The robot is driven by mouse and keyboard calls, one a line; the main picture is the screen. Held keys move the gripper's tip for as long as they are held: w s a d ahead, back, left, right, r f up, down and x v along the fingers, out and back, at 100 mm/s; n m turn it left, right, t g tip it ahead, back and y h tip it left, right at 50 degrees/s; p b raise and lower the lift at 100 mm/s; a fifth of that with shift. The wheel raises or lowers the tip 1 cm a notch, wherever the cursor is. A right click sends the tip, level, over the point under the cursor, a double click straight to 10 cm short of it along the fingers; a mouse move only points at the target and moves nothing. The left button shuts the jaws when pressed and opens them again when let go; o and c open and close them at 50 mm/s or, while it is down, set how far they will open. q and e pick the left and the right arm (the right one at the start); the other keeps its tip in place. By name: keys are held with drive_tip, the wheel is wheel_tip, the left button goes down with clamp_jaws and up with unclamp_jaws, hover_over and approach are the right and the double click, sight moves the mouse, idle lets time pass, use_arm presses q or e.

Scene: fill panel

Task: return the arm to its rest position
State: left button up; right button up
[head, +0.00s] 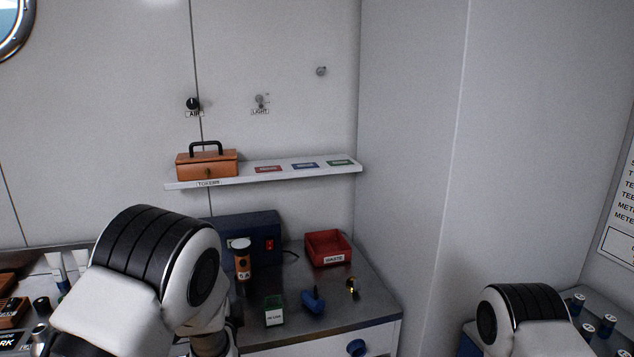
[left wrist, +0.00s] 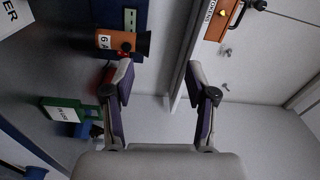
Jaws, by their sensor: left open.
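My left arm (head: 150,265) rises at the lower left of the head view, a white and black link in front of the bench. My left gripper (left wrist: 160,85) shows in the left wrist view with its two fingers spread wide and nothing between them. In the head view the gripper itself is hidden or cut off. My right arm (head: 520,312) shows at the lower right as a white and black joint. The right gripper is in neither view.
On the bench (head: 362,312) stand an orange container (head: 242,262), a green-edged box (head: 274,315), a blue tool (head: 313,301), a red bin (head: 328,249) and a dark blue unit (head: 262,226). A wall shelf (head: 225,181) carries an orange toolbox (head: 206,164).

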use_arm(q)
drive_tip(key=s+a+f+n+g+h+b, duration=0.1)
drive_tip(key=s+a+f+n+g+b, duration=0.15)
drive_tip(key=s+f, duration=0.65)
drive_tip(key=s+a+f+n+g+h+b, duration=0.1)
drive_tip(key=s+f+n+g+b, duration=0.2)
drive_tip(key=f, duration=0.9)
drive_tip(key=s+a+f+n+g+h+b, duration=0.1)
drive_tip(key=s+a+f+n+g, duration=0.1)
drive_tip(key=s+f+g, duration=0.55)
drive_tip(key=s+f+n+g+b, duration=0.1)
drive_tip(key=s+f, duration=0.3)
drive_tip(key=s, duration=0.4)
drive_tip(key=s+f+n+g+h+b, duration=0.1)
drive_tip(key=s+f+n+g, duration=0.1)
drive_tip(key=s, duration=0.6)
drive_tip(key=s+d+f+n+g+b, duration=0.1)
drive_tip(key=s+f+n, duration=0.3)
drive_tip(key=s+f, duration=0.2)
drive_tip(key=shift+s+f+g+h, duration=0.3)
drive_tip(key=shift+s+f+g, duration=0.1)
drive_tip(key=shift+s, duration=0.7)
